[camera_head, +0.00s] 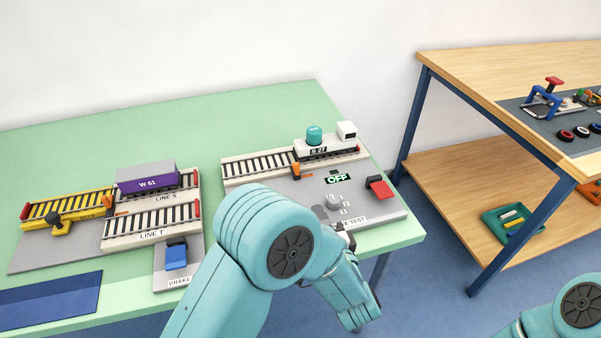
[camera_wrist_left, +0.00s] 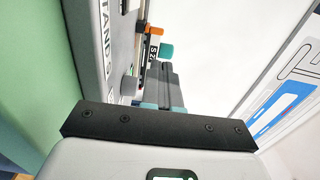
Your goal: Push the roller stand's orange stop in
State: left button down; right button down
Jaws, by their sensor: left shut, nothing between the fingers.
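The roller stand (camera_head: 373,216) is a grey plate at the right end of the green table, with a track along its back. Its orange stop (camera_head: 296,170) stands at the front edge of the track, beside the white wagon S 27 (camera_head: 312,149) with a teal dome. In the left wrist view the orange stop (camera_wrist_left: 153,31) shows beyond my fingers, near the wagon's label. My left gripper (camera_wrist_left: 165,68) is shut and empty, apart from the stop. In the head view it is mostly hidden behind my own wrist. My right gripper is not in view.
The stand carries a red switch (camera_head: 380,188), a grey knob (camera_head: 333,202) and a display (camera_head: 337,179) reading OFF. To the left are the tracks of lines S and T, a purple wagon (camera_head: 147,180) and a blue brake block (camera_head: 176,255). A wooden bench (camera_head: 480,62) stands at right.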

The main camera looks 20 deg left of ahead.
aim_at(297, 166)
pick_arm(q)
jog(key=shift+r, duration=0.1)
jog(key=shift+w+a, duration=0.15)
jog(key=shift+a, duration=0.05)
jog(key=x, duration=1.3)
jog(key=shift+w+a, duration=0.1)
jog(key=shift+w, duration=0.1)
jog(key=x, duration=0.3)
jog(key=shift+w+a+r, duration=0.1)
